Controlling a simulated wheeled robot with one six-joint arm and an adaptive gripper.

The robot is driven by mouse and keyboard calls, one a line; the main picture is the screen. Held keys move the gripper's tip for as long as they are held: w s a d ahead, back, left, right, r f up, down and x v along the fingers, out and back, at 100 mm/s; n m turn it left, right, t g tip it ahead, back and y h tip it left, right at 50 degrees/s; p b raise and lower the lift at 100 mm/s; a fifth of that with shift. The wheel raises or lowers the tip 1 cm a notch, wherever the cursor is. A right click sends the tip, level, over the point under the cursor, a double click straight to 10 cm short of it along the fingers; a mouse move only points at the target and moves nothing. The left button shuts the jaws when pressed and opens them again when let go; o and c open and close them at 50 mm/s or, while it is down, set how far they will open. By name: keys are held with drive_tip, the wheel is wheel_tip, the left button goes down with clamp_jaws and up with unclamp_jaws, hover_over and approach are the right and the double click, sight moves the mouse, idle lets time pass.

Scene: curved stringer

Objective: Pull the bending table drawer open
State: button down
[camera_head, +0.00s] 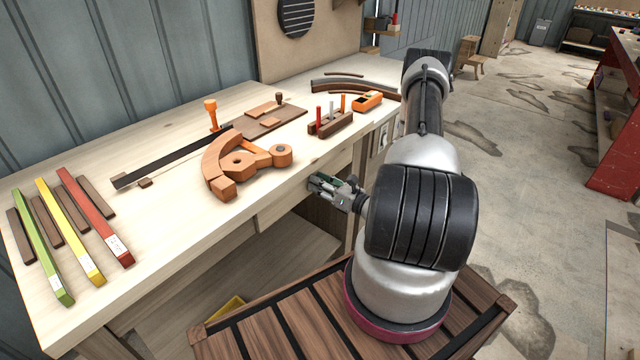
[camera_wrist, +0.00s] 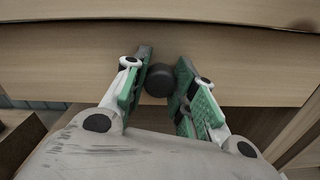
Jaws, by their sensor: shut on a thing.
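The bending table (camera_head: 170,240) is a long pale wood bench. Its drawer front (camera_head: 285,205) is under the top's front edge, partly hidden by my gripper in the head view. In the wrist view, the drawer front (camera_wrist: 235,65) spans the picture as a plain wooden board. A dark round knob (camera_wrist: 159,81) sticks out from it. My gripper (camera_wrist: 160,85) has its green-padded fingers on both sides of the knob, shut on it. In the head view, my gripper (camera_head: 328,184) is at the drawer front, just below the table edge. I cannot tell whether the drawer is slightly out.
On the table top lie a curved wooden form (camera_head: 219,165), a tool rack (camera_head: 331,122), an orange plane (camera_head: 367,100) and green, yellow and red strips (camera_head: 95,217). A dark slatted platform (camera_head: 275,335) is in front of the table. Open concrete floor lies to the right.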

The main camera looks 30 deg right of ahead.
drive_tip(key=v, duration=2.5)
drive_tip(key=shift+a, duration=0.1)
drive_tip(key=c, duration=1.1)
unclamp_jaws()
drive_tip(key=shift+c, duration=0.2)
drive_tip(key=v, duration=1.2)
drive_tip(key=shift+r, duration=0.1)
